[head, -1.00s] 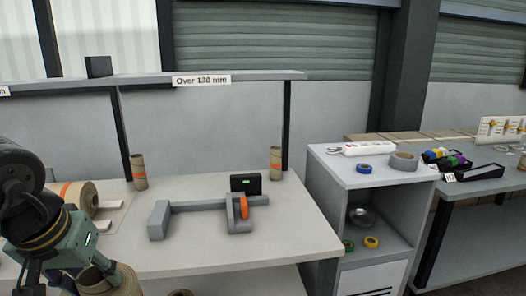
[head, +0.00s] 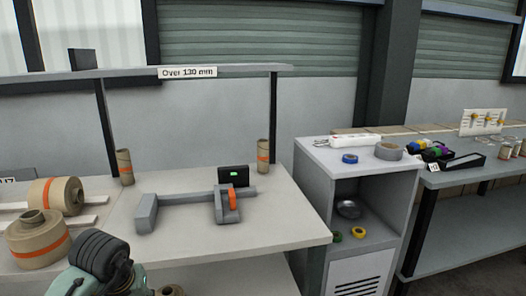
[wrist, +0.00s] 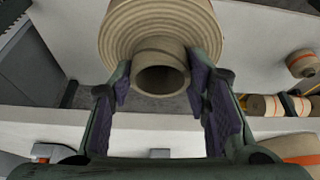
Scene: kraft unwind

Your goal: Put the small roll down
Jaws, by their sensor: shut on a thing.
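My gripper (wrist: 160,82) is shut on a brown kraft roll (wrist: 160,22) in the wrist view. Its purple finger pads are on either side of the roll's projecting hollow core (wrist: 162,76), and the roll's wound layers face me. The upper part of the roll is cut off by the picture edge. In the head view only part of my arm shows at the bottom left; the fingers and the held roll are out of sight or cut off. I cannot tell whether the roll touches a surface.
Two larger orange-banded rolls (head: 36,240) lie on the table's left. A grey measuring fixture (head: 185,205) with an orange part and a small display (head: 233,177) stand mid-table. Two upright tubes (head: 124,167) stand behind. The bare table front (head: 270,235) is free. A grey cabinet (head: 312,165) stands right.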

